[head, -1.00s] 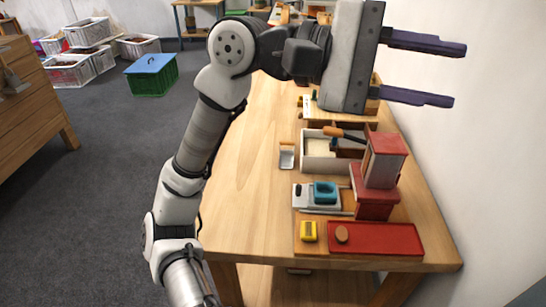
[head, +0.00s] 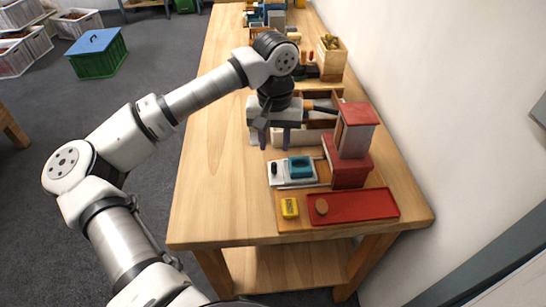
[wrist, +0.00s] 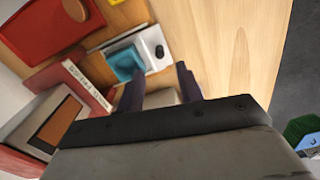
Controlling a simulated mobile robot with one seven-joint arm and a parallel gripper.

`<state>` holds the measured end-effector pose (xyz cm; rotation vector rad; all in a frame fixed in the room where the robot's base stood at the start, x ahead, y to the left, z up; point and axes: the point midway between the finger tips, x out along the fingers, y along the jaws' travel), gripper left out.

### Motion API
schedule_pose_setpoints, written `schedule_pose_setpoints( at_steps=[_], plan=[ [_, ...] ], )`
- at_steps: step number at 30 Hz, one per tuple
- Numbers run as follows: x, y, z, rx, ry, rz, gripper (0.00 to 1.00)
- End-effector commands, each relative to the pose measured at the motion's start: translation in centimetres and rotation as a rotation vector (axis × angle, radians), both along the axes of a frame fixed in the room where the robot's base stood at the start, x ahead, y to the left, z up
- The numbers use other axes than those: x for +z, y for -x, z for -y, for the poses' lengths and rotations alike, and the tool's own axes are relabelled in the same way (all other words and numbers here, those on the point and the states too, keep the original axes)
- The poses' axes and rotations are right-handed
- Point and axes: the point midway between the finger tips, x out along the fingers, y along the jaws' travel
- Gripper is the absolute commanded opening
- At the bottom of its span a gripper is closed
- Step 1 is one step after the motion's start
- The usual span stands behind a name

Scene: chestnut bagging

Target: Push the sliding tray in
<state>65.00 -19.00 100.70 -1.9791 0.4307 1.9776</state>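The sliding tray, a pale grey plate (head: 285,179) with a black knob (head: 274,168) and a teal holder (head: 300,167), lies left of the red tower (head: 352,150). It also shows in the wrist view (wrist: 142,46), with the teal holder (wrist: 126,64). My gripper (head: 275,146) points down just behind the tray, from the head camera's side. Its two dark fingers are apart, and in the wrist view my gripper (wrist: 160,88) shows a pale object partly between or below them. No contact with the tray is visible. The tray's far edge is partly hidden.
A red tray (head: 365,206) with a round brown piece (head: 321,207) and a yellow block (head: 289,208) lie at the near end. The left part of the table (head: 215,180) is clear.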

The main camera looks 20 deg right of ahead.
Motion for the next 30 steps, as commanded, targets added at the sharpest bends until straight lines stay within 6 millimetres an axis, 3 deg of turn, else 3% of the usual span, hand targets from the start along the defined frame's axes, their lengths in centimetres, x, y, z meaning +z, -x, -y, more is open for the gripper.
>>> schedule_pose_setpoints(
  at_steps=[6, 12, 23, 30],
  plan=[
    [-4.2, 0.1, 0.0, 0.000, 0.002, -0.004, 0.36],
    [-6.7, 0.0, 0.0, 0.001, 0.003, -0.003, 0.36],
    [-7.4, 0.0, 0.0, 0.000, 0.002, 0.000, 0.36],
    [-7.4, 0.0, 0.0, 0.000, 0.002, 0.000, 0.09]
  ],
)
